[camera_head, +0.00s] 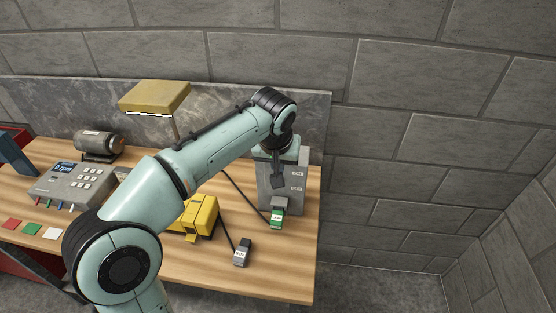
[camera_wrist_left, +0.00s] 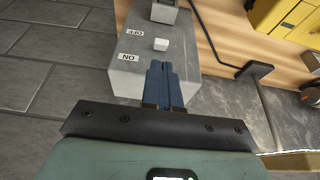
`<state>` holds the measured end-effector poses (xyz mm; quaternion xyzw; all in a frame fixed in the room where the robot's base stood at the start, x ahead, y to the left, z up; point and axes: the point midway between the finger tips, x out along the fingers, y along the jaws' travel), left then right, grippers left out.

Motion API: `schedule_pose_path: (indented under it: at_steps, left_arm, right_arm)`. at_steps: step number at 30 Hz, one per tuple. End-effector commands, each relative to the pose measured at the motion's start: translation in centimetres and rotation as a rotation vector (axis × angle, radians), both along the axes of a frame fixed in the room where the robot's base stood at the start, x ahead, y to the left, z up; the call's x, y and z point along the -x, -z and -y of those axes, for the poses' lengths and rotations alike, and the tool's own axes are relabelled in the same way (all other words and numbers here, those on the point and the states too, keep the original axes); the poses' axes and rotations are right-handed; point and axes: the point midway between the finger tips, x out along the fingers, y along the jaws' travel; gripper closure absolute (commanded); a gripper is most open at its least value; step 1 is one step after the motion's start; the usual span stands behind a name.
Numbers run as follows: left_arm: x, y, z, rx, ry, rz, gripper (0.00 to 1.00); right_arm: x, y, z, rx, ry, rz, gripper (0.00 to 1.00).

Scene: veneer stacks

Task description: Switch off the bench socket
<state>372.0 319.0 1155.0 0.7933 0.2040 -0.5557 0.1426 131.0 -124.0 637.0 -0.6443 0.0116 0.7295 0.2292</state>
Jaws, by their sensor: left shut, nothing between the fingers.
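The bench socket is a grey box (camera_head: 300,185) at the right end of the bench, and it fills the upper middle of the left wrist view (camera_wrist_left: 140,75). Its face has OFF and ON labels and a small white switch knob (camera_wrist_left: 161,44) beside them. I cannot tell for sure which label the knob lines up with. My left gripper (camera_head: 278,184) is over the box; its fingers (camera_wrist_left: 158,66) are shut and empty. Their tips are close to the knob on the ON side; contact is unclear. My right gripper is not in view.
A yellow device (camera_head: 203,217), a grey meter (camera_head: 72,186), a motor (camera_head: 98,144) and a lamp (camera_head: 155,97) stand to the left.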

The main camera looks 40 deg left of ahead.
Motion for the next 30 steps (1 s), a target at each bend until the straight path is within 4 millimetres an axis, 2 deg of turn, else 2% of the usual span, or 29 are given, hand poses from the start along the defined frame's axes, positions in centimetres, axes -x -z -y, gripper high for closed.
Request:
schedule_pose_path:
  at_steps: [1, 3, 9, 23, 30]
  left_arm:
    - [-0.2, 1.1, -0.2, 0.000, -0.001, -0.006, 1.00]
    - [-0.6, 2.2, -0.4, 0.001, -0.002, -0.004, 1.00]
    - [-1.3, 4.1, -0.7, 0.000, -0.001, -0.001, 1.00]
    - [-1.4, 4.5, -0.8, 0.000, -0.001, 0.001, 1.00]
    - [-1.2, 4.9, -0.7, -0.018, 0.000, 0.035, 1.00]
  right_arm:
    - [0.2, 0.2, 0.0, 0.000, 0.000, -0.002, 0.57]
    - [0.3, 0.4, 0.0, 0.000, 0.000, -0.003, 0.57]
    - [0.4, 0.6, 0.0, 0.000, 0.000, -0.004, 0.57]
    - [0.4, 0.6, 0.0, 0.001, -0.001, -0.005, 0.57]
    - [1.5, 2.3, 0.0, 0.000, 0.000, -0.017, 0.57]
